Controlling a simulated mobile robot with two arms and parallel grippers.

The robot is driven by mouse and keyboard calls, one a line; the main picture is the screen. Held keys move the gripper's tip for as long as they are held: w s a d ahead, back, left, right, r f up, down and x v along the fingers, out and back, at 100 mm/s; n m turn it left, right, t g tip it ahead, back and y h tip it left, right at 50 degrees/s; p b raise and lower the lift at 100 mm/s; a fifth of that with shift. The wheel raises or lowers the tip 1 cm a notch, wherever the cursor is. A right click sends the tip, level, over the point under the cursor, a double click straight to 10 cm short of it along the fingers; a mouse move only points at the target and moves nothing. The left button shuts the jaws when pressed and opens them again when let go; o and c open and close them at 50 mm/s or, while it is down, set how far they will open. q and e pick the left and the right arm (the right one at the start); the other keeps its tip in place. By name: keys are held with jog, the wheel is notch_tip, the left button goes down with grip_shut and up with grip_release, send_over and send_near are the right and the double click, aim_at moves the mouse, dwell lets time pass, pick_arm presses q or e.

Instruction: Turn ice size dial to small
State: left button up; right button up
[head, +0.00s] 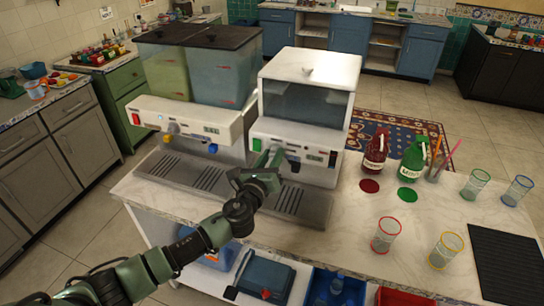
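A white machine (312,72) with a clear dark-tinted bin stands on the counter; I take it as the ice machine. My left gripper (276,158) is right in front of this panel, between the switch and the display. It covers that part, so the ice size dial and its setting cannot be made out. Whether the fingers touch the panel or are closed on a dial is too small to tell. My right gripper is not in view.
A two-tank drink dispenser (195,122) stands to the left. Dark drip trays (275,200) lie below both machines. A red bottle (376,150) and a green bottle (413,158) stand to the right, with several coloured-rim glasses (386,235) and a black mat (508,265).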

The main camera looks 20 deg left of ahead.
pick_arm(q)
grip_shut()
jog(key=shift+f, duration=0.1)
jog(key=n+b, duration=0.1)
jog(key=n, duration=0.2)
jog(key=n+b, duration=0.1)
jog(key=n, duration=0.1)
jog(key=shift+n, duration=0.3)
jog(key=n+b, duration=0.1)
jog(key=n, duration=0.3)
jog(key=shift+a+f, duration=0.1)
jog(key=shift+n+b, duration=0.5)
jog(key=shift+n, duration=1.6)
